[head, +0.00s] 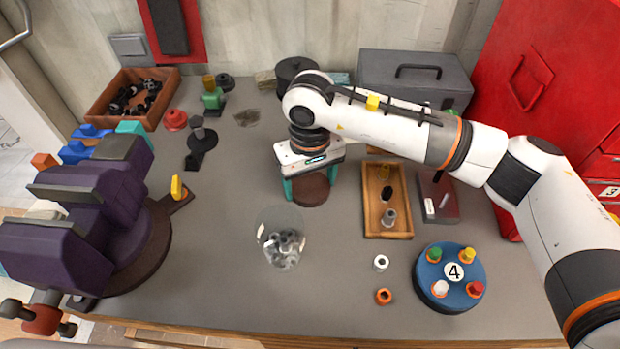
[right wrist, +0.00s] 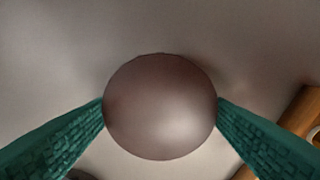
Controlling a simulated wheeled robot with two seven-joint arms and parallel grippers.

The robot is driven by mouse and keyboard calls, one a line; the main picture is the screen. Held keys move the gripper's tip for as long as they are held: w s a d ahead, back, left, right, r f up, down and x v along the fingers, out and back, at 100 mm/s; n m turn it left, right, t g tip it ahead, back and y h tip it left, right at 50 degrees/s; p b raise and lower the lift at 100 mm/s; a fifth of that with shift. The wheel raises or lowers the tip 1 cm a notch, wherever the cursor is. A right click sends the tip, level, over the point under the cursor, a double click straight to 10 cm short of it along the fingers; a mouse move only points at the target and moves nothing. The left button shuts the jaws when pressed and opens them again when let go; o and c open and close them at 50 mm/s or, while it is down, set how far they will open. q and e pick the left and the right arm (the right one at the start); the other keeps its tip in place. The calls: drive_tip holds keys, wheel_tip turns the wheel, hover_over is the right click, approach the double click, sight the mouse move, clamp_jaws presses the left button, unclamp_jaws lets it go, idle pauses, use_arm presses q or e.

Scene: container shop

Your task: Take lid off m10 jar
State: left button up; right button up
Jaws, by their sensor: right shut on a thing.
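A clear glass jar (head: 264,222) with several grey metal nuts in its bottom stands on the grey bench near the middle. No lid shows on top of it. My right gripper (head: 308,190) is behind the jar and a little to its right, pointing down. Its teal fingers are shut on a round brown lid (head: 312,191). In the right wrist view the lid (right wrist: 160,108) sits between both fingers, its smooth round face toward the camera. I cannot tell whether the lid touches the bench. My left gripper is not in view.
A purple vise (head: 60,228) fills the left. A wooden tray (head: 370,226) with small parts is right of the gripper. A blue round stand (head: 451,298) with coloured pegs and two loose rings, white (head: 380,262) and orange (head: 383,296), are front right. The bench left of the jar is clear.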

drive_tip(key=o, duration=1.1)
drive_tip(key=shift+c, duration=0.2)
